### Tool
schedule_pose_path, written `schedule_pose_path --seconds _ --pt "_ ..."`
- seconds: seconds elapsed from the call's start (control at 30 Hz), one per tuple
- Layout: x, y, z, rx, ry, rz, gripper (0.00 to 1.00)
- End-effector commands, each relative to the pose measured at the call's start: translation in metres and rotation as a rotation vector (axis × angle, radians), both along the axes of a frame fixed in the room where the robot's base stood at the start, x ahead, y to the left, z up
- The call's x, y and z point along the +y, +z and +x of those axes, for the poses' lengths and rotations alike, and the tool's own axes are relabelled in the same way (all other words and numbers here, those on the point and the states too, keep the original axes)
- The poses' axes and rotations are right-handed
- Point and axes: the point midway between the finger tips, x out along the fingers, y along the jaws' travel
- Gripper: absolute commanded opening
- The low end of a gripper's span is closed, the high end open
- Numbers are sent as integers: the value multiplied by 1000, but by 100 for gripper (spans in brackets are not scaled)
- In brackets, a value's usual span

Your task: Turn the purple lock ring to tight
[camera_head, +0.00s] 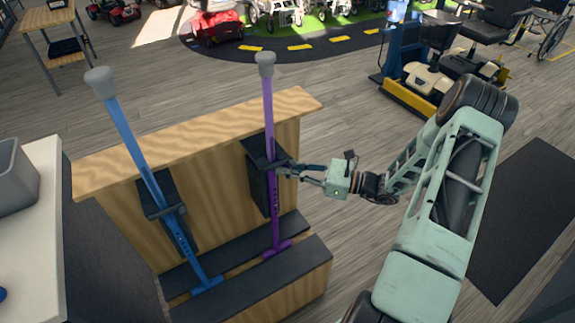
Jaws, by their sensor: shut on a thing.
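A purple pole (269,120) with a grey knob on top (265,64) stands upright in a black holder (262,185) on a wooden stand. My gripper (286,170) comes in from the right at the middle of this pole, beside the holder's upper part. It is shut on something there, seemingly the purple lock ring. The ring itself is too small and covered to make out, so its turn position cannot be told. A blue pole (130,130) with a grey knob stands tilted in a second black holder (160,210) to the left.
The wooden stand (200,135) has a black-topped step (225,283) at its foot. A white counter with a grey bin (15,180) is at the left edge. A mobility scooter (440,75) stands behind my arm. Wood floor lies open behind the stand.

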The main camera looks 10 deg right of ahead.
Motion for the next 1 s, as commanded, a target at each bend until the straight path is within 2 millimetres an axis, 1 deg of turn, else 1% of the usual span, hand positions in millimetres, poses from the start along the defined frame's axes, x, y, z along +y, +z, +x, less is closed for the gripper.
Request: schedule_pose_path --seconds 0.07,0.3,0.6,0.8,1.0 --pt "1 2 -4 6 -57 4 0" --pt "8 1 -12 9 -269 5 0" --pt "18 0 -19 8 -521 4 0" --pt "23 1 -21 6 -646 3 0" --pt "26 0 -21 4 -724 2 0"
